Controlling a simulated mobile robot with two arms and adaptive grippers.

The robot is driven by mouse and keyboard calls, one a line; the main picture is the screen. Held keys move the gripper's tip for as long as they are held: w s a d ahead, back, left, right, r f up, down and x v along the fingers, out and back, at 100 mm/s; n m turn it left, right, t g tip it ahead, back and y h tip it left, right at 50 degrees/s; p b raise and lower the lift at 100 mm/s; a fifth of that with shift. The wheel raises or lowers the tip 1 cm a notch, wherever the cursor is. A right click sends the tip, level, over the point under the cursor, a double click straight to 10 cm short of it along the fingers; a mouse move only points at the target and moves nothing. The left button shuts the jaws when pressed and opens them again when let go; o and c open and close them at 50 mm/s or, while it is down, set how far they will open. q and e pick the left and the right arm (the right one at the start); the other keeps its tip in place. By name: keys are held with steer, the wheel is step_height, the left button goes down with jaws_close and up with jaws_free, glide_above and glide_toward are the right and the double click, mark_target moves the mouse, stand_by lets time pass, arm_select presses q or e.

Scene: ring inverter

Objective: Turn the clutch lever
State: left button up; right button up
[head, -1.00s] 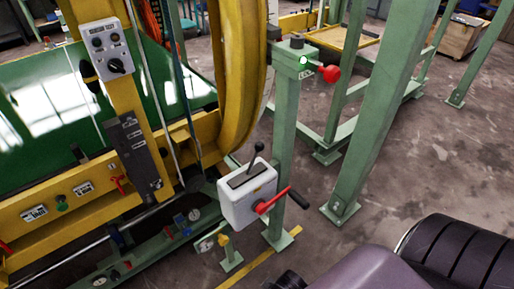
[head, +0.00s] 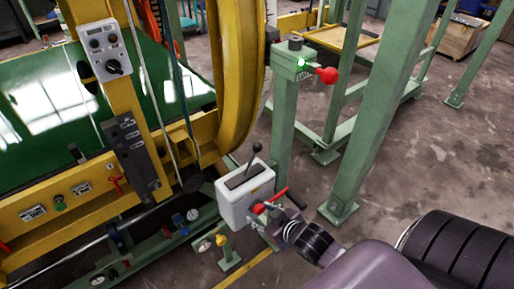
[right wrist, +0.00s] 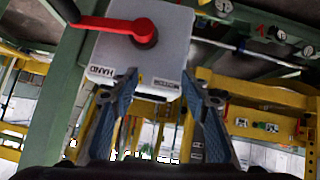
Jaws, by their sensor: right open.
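A pale grey box (head: 244,196) on a green post has a black-knobbed stick (head: 254,155) on top. A red lever (head: 278,195) is on its front; which one is the clutch lever is not readable. In the right wrist view the red lever (right wrist: 118,25) shows its round hub and arm, with the box face (right wrist: 170,50) marked HAND. My right gripper (head: 268,212) is just in front of the box, open. Its two fingers (right wrist: 160,82) frame the lower box face, with nothing between them, and the red hub lies beyond the tips. My left gripper is not in view.
A green post (head: 284,130) with a red knob (head: 327,75) rises behind the box. A thick green leg (head: 375,110) stands right of it. The yellow machine frame (head: 90,190) fills the left. Bare floor (head: 440,160) lies to the right.

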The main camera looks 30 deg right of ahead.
mark_target(257, 148)
steer(key=w+d+r+n+t+y, duration=0.35)
steer(key=w+d+r+t, duration=0.35)
steer(key=w+d+r, duration=0.3)
steer(key=shift+m, duration=0.35)
steer(key=shift+w+a, duration=0.15)
steer(key=shift+w, duration=1.45)
steer(key=shift+w+a, duration=0.15)
steer(key=shift+w, duration=1.45)
steer(key=shift+r, duration=0.1)
jaws_close()
